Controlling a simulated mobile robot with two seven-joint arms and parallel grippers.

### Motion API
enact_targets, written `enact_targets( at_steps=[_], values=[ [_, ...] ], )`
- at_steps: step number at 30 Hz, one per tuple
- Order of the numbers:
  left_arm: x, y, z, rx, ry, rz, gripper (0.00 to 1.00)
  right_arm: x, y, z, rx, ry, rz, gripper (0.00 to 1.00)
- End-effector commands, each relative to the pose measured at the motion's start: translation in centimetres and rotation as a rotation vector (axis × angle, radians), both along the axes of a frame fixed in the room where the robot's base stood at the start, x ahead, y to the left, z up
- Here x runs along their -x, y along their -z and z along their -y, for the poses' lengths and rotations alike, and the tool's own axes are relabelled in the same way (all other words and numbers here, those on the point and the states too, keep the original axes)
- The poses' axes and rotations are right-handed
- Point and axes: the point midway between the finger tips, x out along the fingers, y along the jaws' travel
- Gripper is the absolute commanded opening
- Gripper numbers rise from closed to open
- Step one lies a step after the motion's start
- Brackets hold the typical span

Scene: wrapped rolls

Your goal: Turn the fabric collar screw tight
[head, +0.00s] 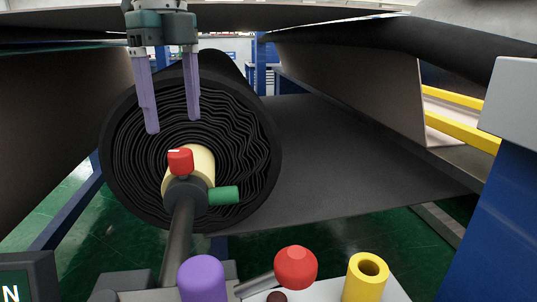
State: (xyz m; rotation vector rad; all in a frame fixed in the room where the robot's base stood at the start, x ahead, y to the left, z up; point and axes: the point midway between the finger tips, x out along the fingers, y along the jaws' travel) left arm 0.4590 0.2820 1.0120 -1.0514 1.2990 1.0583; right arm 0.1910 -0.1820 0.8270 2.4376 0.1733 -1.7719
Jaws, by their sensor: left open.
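A large black fabric roll (245,155) with wavy layers faces me, wound on a pale core (203,165). A dark collar (187,196) sits at the core's end on a dark bar. A red knob (180,161) stands on top of the collar and a green handle (222,195) sticks out to its right. Which of them is the screw, I cannot tell. My left gripper (172,125) points down from the top, above the red knob and apart from it. Its two purple fingers are spread with nothing between them. My right gripper is not in view.
At the front stand a purple cylinder (202,278), a red knob (295,267) and a yellow hollow cylinder (367,277). A blue post with a grey top (505,200) is at the right. Dark sheets hang overhead. Green floor shows below.

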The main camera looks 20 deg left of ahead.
Motion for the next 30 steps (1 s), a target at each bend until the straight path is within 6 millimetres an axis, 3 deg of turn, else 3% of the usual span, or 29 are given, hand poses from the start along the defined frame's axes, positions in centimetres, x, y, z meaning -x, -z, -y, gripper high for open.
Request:
enact_targets(
  at_steps=[3, 9, 14, 22, 30],
  values=[
    [0.1, 2.6, 0.0, 0.001, 0.001, -0.003, 0.77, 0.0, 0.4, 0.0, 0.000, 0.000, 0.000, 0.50],
    [0.0, 5.8, 0.1, 0.003, 0.002, -0.001, 0.77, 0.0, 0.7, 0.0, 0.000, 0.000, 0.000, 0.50],
    [0.0, 6.8, 0.1, 0.002, 0.003, 0.002, 0.77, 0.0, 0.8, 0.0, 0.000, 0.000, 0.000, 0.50],
    [0.0, 7.0, 0.1, 0.004, 0.003, 0.002, 0.77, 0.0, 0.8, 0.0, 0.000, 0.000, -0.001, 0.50],
    [0.0, 6.9, 0.1, 0.004, 0.004, 0.002, 0.46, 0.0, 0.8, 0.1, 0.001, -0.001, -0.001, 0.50]
  ],
)
